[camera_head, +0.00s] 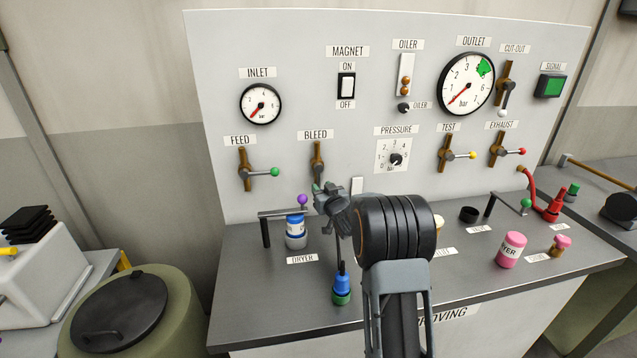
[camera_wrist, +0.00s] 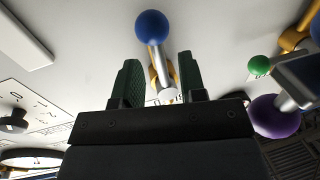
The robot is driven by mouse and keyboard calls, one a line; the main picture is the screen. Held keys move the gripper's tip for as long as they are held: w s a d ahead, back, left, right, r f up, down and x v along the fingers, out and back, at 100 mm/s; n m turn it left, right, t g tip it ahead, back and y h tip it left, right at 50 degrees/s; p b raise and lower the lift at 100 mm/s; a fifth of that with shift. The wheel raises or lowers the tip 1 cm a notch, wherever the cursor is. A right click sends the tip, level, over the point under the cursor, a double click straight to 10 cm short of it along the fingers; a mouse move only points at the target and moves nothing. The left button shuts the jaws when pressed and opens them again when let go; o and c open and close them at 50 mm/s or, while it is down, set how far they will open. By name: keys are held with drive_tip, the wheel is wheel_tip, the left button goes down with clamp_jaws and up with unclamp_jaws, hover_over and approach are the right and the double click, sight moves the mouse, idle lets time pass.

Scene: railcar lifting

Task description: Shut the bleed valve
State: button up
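The bleed valve (camera_head: 318,155) is a brass fitting under the BLEED label on the upright panel. In the head view my gripper (camera_head: 318,188) is just below it and hides its handle. In the wrist view, a metal lever (camera_wrist: 157,58) with a blue ball (camera_wrist: 152,26) on its end comes from a brass body. My gripper (camera_wrist: 158,78) is open, with one green-padded finger on each side of this lever. A gap shows between the lever and each finger. The ball lies beyond the fingertips.
The feed valve (camera_head: 244,170) with a green ball is to the left. The purple-knobbed dryer bracket (camera_head: 285,213) stands close below my gripper; its purple ball (camera_wrist: 277,116) shows beside the right finger in the wrist view. A blue-and-green bottle (camera_head: 342,287) stands on the bench.

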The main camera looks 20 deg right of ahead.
sight(319, 185)
drive_tip(key=shift+w, duration=1.65)
clamp_jaws()
